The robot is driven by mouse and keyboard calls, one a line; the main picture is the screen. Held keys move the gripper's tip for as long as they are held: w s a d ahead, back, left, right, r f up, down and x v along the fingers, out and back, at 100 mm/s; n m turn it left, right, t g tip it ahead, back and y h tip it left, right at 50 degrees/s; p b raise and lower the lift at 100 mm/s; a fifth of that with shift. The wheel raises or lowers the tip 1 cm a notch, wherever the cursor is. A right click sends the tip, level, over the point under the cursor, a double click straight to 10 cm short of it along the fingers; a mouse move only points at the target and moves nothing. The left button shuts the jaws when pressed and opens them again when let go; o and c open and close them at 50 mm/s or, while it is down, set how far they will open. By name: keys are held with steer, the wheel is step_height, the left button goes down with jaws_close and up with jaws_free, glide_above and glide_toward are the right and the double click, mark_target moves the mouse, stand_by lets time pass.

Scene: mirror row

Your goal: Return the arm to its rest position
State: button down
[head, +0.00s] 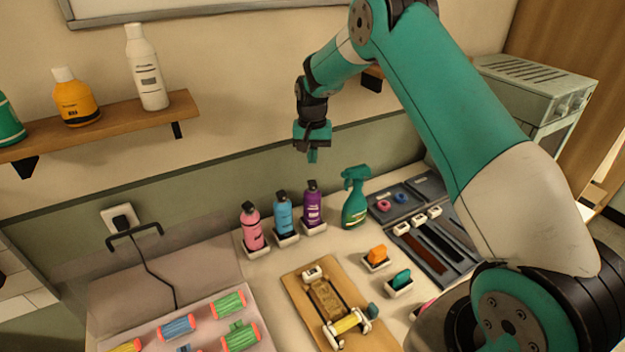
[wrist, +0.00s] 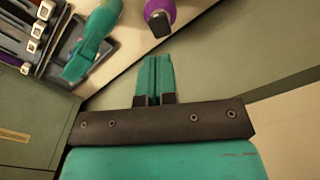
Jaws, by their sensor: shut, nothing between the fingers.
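My gripper (head: 312,155) is raised above the back of the counter, in front of the wall, with its fingers pointing down. In the wrist view my gripper (wrist: 154,75) shows two teal fingers side by side, touching, with nothing between them. My teal and white arm reaches up from the lower right of the head view and bends over at the top. The gripper hangs well above the bottles and touches nothing.
Below stand pink (head: 252,228), blue (head: 284,215) and purple (head: 313,207) bottles and a teal spray bottle (head: 355,198). A wooden board (head: 303,303), a grey tray (head: 440,262) and a wall shelf (head: 100,121) with bottles are nearby. A grey-green box (head: 535,90) stands at right.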

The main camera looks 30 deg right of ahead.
stand_by(0.3)
steer(key=s+a+r+n+y+b, duration=0.1)
steer(key=s+a+r+n+b, duration=0.3)
steer(key=s+a, duration=0.35)
steer(key=s+a+r+n+y+b, duration=0.1)
steer(key=s+a+r+n+b, duration=0.15)
steer(key=s+a+r, duration=0.55)
steer(key=s+a+f+n+y+b, duration=0.1)
steer(key=s+a+n+b, duration=0.1)
steer(key=s, duration=0.9)
steer(key=s+a+f+n+y+b, duration=0.1)
steer(key=s+a+f+n, duration=0.1)
steer(key=s, duration=1)
steer(key=a+n, duration=0.1)
steer(key=n, duration=0.1)
steer(key=shift+f+n+b, duration=0.2)
steer(key=shift+n+b, duration=0.15)
